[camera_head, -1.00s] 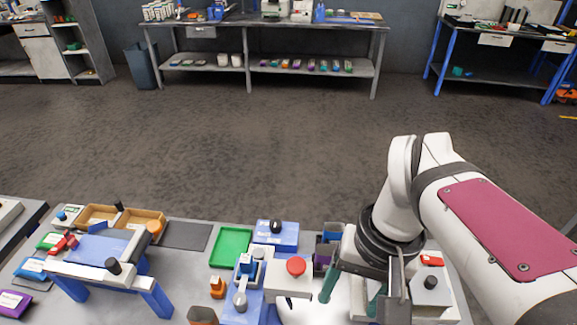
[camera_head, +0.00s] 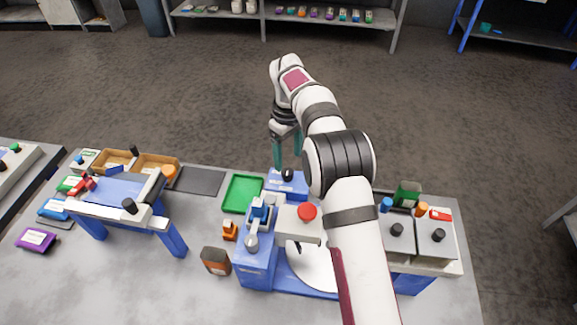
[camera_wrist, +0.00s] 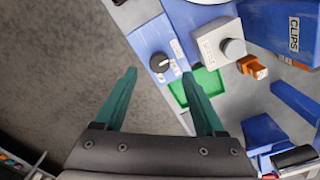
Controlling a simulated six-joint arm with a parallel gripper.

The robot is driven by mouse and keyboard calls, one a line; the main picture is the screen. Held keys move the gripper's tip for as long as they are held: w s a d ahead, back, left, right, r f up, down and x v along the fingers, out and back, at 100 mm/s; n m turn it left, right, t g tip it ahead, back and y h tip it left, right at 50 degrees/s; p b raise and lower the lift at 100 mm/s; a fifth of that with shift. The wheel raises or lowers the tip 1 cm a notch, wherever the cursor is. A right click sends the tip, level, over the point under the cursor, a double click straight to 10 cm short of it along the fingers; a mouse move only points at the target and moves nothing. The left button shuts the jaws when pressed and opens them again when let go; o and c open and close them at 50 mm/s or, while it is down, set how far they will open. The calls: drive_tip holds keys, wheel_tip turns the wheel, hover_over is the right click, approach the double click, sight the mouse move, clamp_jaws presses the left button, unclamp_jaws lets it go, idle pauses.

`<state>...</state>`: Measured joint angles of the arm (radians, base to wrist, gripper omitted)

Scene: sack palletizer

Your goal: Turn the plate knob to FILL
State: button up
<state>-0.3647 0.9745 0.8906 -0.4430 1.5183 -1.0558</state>
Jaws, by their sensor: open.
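The plate knob is a small black knob (camera_head: 287,174) on a blue box (camera_head: 291,187) at the back edge of the bench, beside the green tray. In the wrist view the knob (camera_wrist: 159,62) shows on the blue plate (camera_wrist: 150,38), with small white lettering around it that I cannot read, so its setting is unclear. My gripper (camera_head: 287,168) has two teal fingers pointing down, open and empty, above the blue box. In the wrist view my gripper (camera_wrist: 160,74) has its fingertips on either side of the knob's line, apparently still above it. I see no contact.
A green tray (camera_head: 242,193) lies left of the blue box. A blue machine with a grey block and red button (camera_head: 307,211) stands in front. An orange piece (camera_head: 230,231) and a brown container (camera_head: 215,261) are nearby.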

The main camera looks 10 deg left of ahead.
sight(288, 171)
wheel_tip(288, 171, down, 5)
drive_tip(key=shift+f, duration=0.15)
clamp_jaws()
idle(0.4)
